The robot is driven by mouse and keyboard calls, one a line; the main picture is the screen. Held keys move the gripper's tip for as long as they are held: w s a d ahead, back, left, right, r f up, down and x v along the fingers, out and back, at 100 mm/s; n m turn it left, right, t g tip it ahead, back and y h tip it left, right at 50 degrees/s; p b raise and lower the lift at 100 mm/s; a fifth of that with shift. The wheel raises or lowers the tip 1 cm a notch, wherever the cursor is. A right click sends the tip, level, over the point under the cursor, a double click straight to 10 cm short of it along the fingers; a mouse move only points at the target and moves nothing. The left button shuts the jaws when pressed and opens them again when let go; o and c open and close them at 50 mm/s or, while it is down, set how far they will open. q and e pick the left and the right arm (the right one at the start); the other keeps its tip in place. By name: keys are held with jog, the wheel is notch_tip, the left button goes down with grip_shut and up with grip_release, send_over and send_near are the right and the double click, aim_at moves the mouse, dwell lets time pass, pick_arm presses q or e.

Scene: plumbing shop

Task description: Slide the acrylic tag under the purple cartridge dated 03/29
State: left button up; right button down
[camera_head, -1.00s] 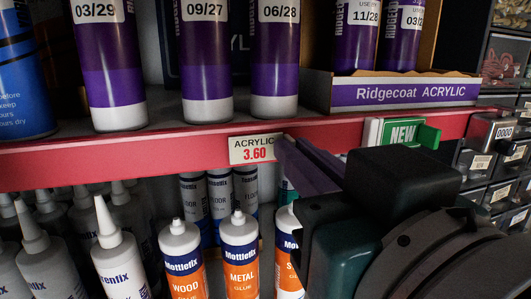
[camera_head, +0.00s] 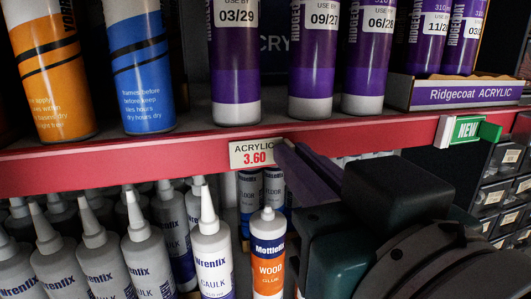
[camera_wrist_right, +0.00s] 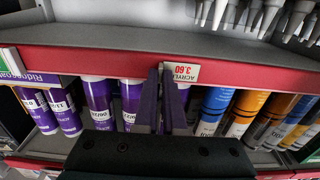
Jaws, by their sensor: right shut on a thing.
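The acrylic tag (camera_head: 256,152), a white label reading ACRYLIC 3.60, is on the front of the red shelf rail. The purple cartridge dated 03/29 (camera_head: 235,65) stands upright on the shelf above. The tag sits below its right part and reaches toward the 09/27 cartridge (camera_head: 317,60). My right gripper (camera_head: 285,147) is shut on the tag, with its fingers at the tag's right edge in the head view. The wrist view also shows the tag (camera_wrist_right: 186,72) beside the fingertips (camera_wrist_right: 168,72); the fingers largely hide the 03/29 cartridge there. My left gripper is not in view.
The red rail (camera_head: 100,160) is bare left of the tag. A green NEW sign (camera_head: 468,130) is on the rail at right. The 06/28 cartridge (camera_head: 368,60), a blue cartridge (camera_head: 140,70) and an orange one (camera_head: 50,75) stand above. White-nozzled tubes (camera_head: 212,255) fill the space below.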

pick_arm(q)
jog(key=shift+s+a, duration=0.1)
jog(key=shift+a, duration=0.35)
pick_arm(e)
jog(key=shift+a, duration=0.3)
jog(key=c, duration=1)
grip_release()
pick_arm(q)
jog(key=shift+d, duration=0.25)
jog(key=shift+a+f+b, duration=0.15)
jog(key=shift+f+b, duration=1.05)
pick_arm(e)
jog(key=v, duration=1)
jog(key=shift+r, duration=0.15)
